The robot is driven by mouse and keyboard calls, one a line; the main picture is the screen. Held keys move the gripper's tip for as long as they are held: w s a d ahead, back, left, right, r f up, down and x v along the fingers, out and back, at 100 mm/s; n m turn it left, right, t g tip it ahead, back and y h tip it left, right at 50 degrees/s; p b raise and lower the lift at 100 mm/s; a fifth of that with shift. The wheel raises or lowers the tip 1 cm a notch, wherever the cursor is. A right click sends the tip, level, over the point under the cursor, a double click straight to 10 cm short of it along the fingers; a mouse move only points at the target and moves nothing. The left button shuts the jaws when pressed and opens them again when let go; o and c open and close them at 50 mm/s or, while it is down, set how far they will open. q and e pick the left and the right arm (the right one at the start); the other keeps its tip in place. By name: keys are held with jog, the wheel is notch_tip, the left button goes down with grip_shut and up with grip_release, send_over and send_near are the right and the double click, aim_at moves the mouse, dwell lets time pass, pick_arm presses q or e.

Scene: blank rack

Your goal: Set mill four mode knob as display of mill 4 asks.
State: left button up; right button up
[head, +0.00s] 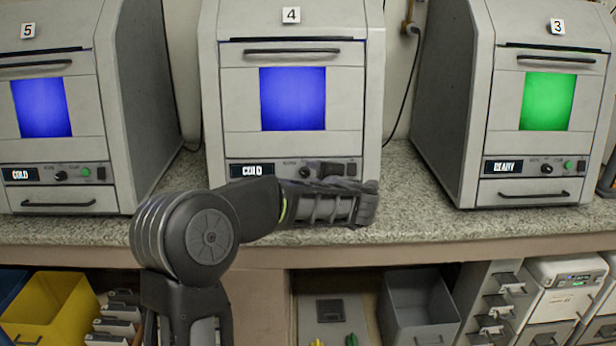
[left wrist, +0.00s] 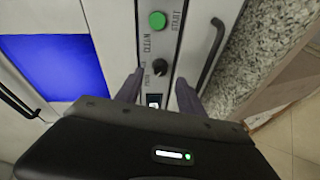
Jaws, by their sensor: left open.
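Mill 4 (head: 291,100) stands in the middle of the head view with a blue lit window. Its display (head: 251,170) reads COLD. Its mode knob (left wrist: 160,67) is a dark round knob on the control panel, seen in the left wrist view between a green button (left wrist: 157,20) and a small lit part of the panel. Its pointer direction is too small to tell. My left gripper (head: 330,172) is in front of the panel and hides part of it. In the left wrist view its open, empty fingers (left wrist: 157,88) are on either side of the panel, just short of the knob.
Mill 5 (head: 50,110) at left shows COLD with a blue window; mill 3 (head: 545,110) at right shows READY with a green window. Drawer handles (left wrist: 211,55) stick out below the panels. The speckled counter (head: 400,215) is clear between mills. Bins (head: 418,305) sit underneath.

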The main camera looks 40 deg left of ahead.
pick_arm(q)
jog(key=v, duration=0.4)
jog(key=shift+d, duration=0.1)
dwell(0.4)
jog(key=w+d+f+m+t+h, duration=0.4)
jog(key=w+d+f+m+h, duration=0.1)
jog(key=d+f+m, duration=0.3)
jog(key=s+d+f+m+g+h+p, duration=0.1)
jog(key=s+d+f+m+h+p, duration=0.25)
jog(key=d+f+m+h, duration=0.7)
jog(key=s+d+f+m+g+y+p, duration=0.1)
jog(key=s+d+f+m+g+p, duration=0.3)
jog(key=s+d+f, duration=0.95)
jog(key=s+d+f+m+g, duration=0.1)
jog(key=s+f+g, duration=0.2)
jog(key=s, duration=0.7)
jog(key=s+d+f+m+g+h+p, duration=0.1)
jog(key=s+d+f+g, duration=0.1)
jog(key=s, duration=0.9)
jog(key=shift+f+g+p, duration=0.3)
jog(key=shift+f+g, duration=0.5)
jog(key=shift+f, duration=0.15)
